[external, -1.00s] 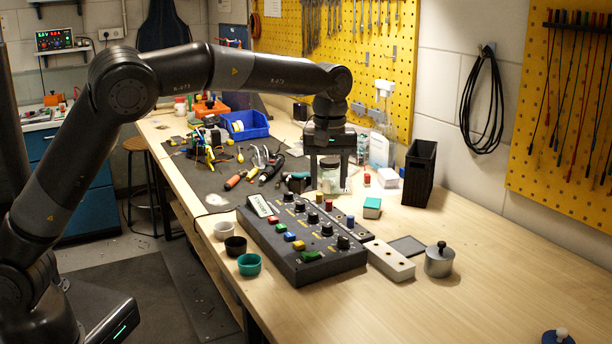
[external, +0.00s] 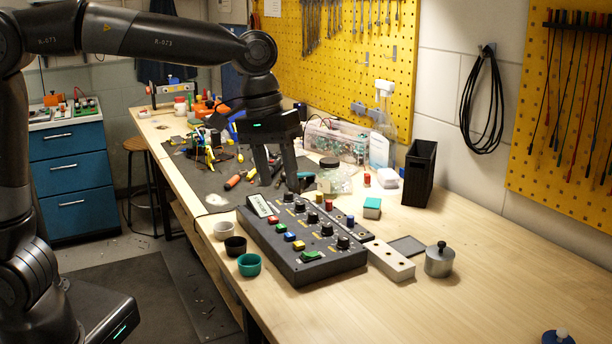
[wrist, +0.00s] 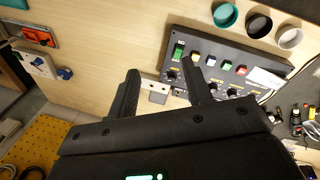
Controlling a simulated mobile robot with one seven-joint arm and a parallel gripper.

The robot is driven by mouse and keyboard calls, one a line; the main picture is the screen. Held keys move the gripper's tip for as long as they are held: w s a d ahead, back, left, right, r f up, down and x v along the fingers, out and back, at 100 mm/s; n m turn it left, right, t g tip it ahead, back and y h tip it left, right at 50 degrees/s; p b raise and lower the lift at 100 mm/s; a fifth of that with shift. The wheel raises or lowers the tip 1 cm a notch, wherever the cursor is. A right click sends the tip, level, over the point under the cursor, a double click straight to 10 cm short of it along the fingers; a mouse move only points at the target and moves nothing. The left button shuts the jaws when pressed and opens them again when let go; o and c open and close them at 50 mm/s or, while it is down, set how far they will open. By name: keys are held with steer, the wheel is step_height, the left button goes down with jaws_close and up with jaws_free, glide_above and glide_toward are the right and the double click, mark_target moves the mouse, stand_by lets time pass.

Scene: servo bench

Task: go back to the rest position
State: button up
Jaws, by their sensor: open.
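My gripper (external: 278,182) is open and empty in the external view. It hangs above the bench, over the tool mat behind the far end of the black control panel (external: 310,262). Its fingers point down and lean slightly, and nothing is between them. In the wrist view the two black fingers (wrist: 163,88) stand apart, with the control panel (wrist: 238,62) and its coloured buttons beyond them. A clear jar (external: 335,178) with a dark lid stands on the bench just right of the gripper.
Three small cups, white (external: 228,230), black (external: 235,246) and teal (external: 249,265), stand left of the panel. A black bin (external: 419,172) and a metal weight (external: 439,260) stand to the right. Loose tools (external: 235,180) lie on the mat. The right front of the bench is mostly clear.

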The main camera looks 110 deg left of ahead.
steer(key=s+d+m+t, duration=0.2)
steer(key=s+d+m, duration=0.75)
steer(key=d, duration=0.65)
steer(key=s+d+f+m+t, duration=0.1)
steer(key=s+d+f+m, duration=0.3)
steer(key=s+d, duration=0.3)
steer(key=s, duration=0.4)
steer(key=shift+d+f+m, duration=0.2)
steer(key=shift+d+m, duration=0.1)
steer(key=shift+m, duration=0.05)
stand_by(1.3)
